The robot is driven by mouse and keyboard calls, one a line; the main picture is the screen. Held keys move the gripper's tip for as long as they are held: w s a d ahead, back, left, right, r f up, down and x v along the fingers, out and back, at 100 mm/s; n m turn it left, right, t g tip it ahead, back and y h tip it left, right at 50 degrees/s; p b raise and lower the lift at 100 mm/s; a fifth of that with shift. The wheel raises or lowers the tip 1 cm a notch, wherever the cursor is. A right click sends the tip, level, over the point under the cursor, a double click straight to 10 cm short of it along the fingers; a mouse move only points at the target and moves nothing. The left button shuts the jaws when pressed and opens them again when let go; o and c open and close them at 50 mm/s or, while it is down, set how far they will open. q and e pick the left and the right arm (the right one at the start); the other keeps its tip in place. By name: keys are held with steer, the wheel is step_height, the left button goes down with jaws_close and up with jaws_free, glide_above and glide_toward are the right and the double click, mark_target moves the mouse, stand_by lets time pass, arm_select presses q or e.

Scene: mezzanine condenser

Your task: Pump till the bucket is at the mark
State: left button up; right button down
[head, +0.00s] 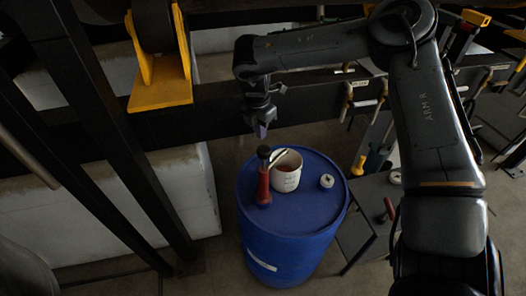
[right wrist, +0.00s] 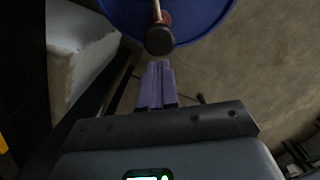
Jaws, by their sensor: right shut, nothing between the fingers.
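A red hand pump (head: 264,186) with a black knob stands upright on top of a blue drum (head: 300,245). A white bucket (head: 287,180) stands on the drum just right of the pump, with small dark markings on its side. The pump's pale spout reaches over the bucket's rim. The level inside the bucket is too small to tell. My right gripper (head: 262,131) is above the pump knob, shut and empty, apart from it. In the right wrist view, its purple fingers (right wrist: 157,77) point toward the black knob (right wrist: 159,40). My left gripper is out of view.
A small white cap (head: 327,181) lies on the drum's right side. A dark low table (head: 365,215) with tools stands right of the drum. A dark beam (head: 200,124) runs behind, and a white block (head: 150,205) stands left.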

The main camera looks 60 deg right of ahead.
mark_target(262, 149)
steer(key=shift+f, duration=0.2)
steer(key=shift+d+f+b, duration=0.15)
steer(key=shift+f+b, duration=0.7)
steer(key=shift+f, duration=0.5)
steer(key=shift+d+f+b, duration=0.1)
steer(key=shift+f+b, duration=0.75)
steer(key=shift+f, duration=1.1)
steer(key=shift+d, duration=0.1)
steer(key=shift+f+b, duration=0.1)
steer(key=shift+b, duration=0.2)
